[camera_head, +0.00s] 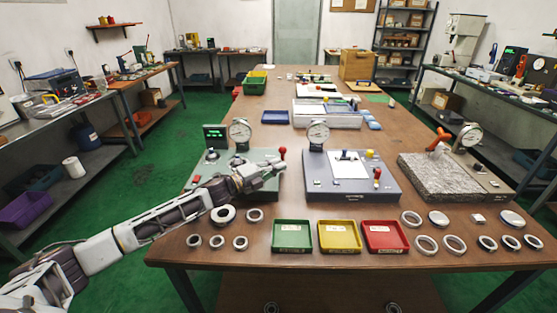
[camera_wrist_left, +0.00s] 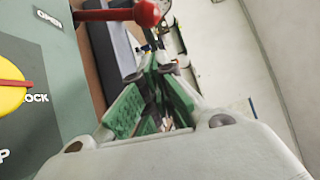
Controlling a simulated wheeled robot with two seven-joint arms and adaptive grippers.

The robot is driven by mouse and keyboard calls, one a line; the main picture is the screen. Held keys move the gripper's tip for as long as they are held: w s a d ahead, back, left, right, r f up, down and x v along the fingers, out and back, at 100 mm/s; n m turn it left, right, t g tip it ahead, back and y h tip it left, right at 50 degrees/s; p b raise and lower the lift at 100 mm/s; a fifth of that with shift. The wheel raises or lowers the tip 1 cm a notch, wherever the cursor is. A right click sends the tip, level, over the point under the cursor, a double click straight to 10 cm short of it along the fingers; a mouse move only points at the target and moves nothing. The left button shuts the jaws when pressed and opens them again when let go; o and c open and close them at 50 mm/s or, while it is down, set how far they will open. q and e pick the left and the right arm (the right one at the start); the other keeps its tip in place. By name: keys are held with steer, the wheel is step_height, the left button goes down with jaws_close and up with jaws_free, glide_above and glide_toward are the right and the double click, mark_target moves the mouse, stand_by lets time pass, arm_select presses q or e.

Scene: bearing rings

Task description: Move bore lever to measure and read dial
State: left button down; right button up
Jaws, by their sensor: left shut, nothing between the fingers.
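The left bench gauge (camera_head: 205,178) is a grey-green block with a round dial (camera_head: 240,131) and a small green-lit display (camera_head: 215,134); the readings are too small to make out. A lever with a red ball knob (camera_head: 283,153) stands at its right side. The red knob (camera_wrist_left: 148,12) also shows at the top of the left wrist view, by a label ending in "OPEN". My left gripper (camera_head: 277,167) is shut and empty, just below and in front of the red knob; contact cannot be told. Its green-padded fingers (camera_wrist_left: 152,88) show no object. My right gripper is out of view.
A second gauge (camera_head: 350,190) stands to the right, then a granite plate (camera_head: 440,178) with a dial. Green (camera_head: 291,248), yellow (camera_head: 339,249) and red (camera_head: 385,250) trays line the front. Several rings lie beside them. A yellow knob (camera_wrist_left: 10,88) shows in the wrist view.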

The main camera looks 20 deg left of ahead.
arm_select(q)
steer(key=shift+w+a+r, duration=0.1)
steer(key=shift+w+a, duration=0.05)
steer(key=shift+w, duration=0.7)
steer(key=shift+w+a, duration=0.1)
steer(key=shift+w, duration=0.85)
